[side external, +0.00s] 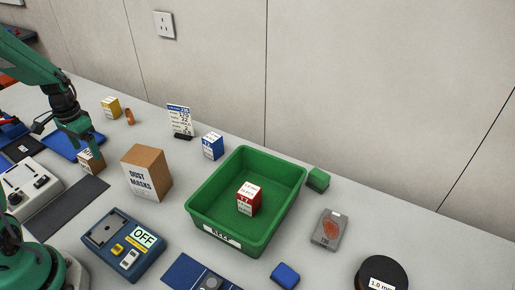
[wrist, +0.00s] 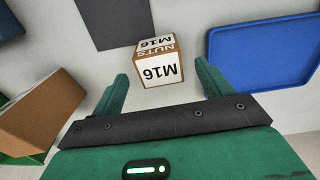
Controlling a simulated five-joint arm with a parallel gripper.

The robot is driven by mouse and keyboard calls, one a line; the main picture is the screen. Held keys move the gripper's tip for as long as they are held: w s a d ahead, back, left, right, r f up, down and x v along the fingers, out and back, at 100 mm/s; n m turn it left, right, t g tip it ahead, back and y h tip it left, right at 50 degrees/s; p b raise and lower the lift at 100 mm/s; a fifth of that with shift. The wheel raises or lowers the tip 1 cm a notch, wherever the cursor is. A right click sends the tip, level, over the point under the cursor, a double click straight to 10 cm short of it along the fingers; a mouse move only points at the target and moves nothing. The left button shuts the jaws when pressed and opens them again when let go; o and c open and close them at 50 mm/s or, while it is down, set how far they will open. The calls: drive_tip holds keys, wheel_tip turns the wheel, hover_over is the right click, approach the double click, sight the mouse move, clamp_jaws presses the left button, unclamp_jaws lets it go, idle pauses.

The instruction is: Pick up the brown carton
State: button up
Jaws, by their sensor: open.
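The small brown carton (side external: 92,163) with a white label stands on the grey table, left of the larger brown box. In the wrist view the carton (wrist: 160,66) reads "NUTS M16" and sits just beyond and between the fingertips. My gripper (wrist: 162,76) is open and empty, with a finger on either side of the carton's near end and gaps to both sides. In the side view my gripper (side external: 82,146) points down right at the carton and partly hides it.
A larger "DUST MASKS" box (side external: 147,173) stands right of the carton; it also shows in the wrist view (wrist: 45,108). A blue tray (wrist: 265,45) lies on the other side. A dark mat (side external: 72,203) is in front. A green bin (side external: 204,190) holds a red carton (side external: 248,199).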

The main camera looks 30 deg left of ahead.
sight(88, 153)
drive_tip(key=shift+f, duration=2.7)
drive_tip(key=c, duration=1.4)
